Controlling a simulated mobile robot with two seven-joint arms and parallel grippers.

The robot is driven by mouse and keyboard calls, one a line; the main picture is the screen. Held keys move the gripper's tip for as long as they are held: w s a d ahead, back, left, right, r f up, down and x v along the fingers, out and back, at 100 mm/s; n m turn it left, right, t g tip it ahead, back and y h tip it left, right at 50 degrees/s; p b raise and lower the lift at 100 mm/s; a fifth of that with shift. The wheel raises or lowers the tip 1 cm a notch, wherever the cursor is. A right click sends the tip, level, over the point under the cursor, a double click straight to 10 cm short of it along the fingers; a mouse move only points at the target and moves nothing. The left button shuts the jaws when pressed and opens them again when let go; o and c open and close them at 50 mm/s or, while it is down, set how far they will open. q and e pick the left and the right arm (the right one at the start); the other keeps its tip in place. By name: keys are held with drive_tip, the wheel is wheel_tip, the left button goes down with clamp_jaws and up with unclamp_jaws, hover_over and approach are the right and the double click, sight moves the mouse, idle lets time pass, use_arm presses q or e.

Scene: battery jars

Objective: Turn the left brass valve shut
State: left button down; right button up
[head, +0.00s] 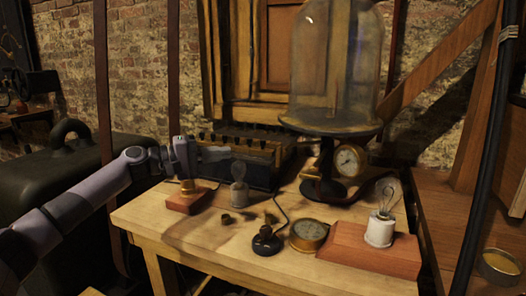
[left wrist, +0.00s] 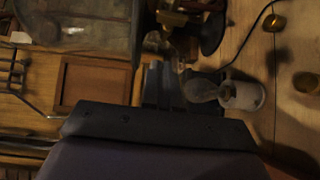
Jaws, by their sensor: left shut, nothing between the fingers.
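My left gripper (head: 226,154) comes in from the left in the head view, above the table's left end and in front of the dark wooden box. Its fingers are together and hold nothing. In the left wrist view its dark fingers (left wrist: 164,84) point up beside a bulb. A bell jar (head: 335,55) stands on a dark pump plate, with a brass-rimmed gauge (head: 349,161) below it. Brass parts of the stand show at the top of the left wrist view (left wrist: 195,8). I cannot make out clearly which part is the left brass valve. My right gripper is out of view.
A bulb in a pale socket (head: 239,188), a red block with a brass socket (head: 188,187), small brass pieces (head: 227,218), a round dial (head: 309,234) and a bulb on a brick-red base (head: 380,228) stand on the table. The table's front left (head: 160,222) is bare.

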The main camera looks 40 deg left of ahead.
sight(280, 156)
use_arm(q)
drive_tip(key=w+d+p, duration=0.3)
drive_tip(key=w+d, duration=0.4)
drive_tip(key=shift+w+d+f, duration=0.15)
drive_tip(key=shift+d+f, duration=0.05)
drive_tip(key=shift+d, duration=0.2)
idle(0.4)
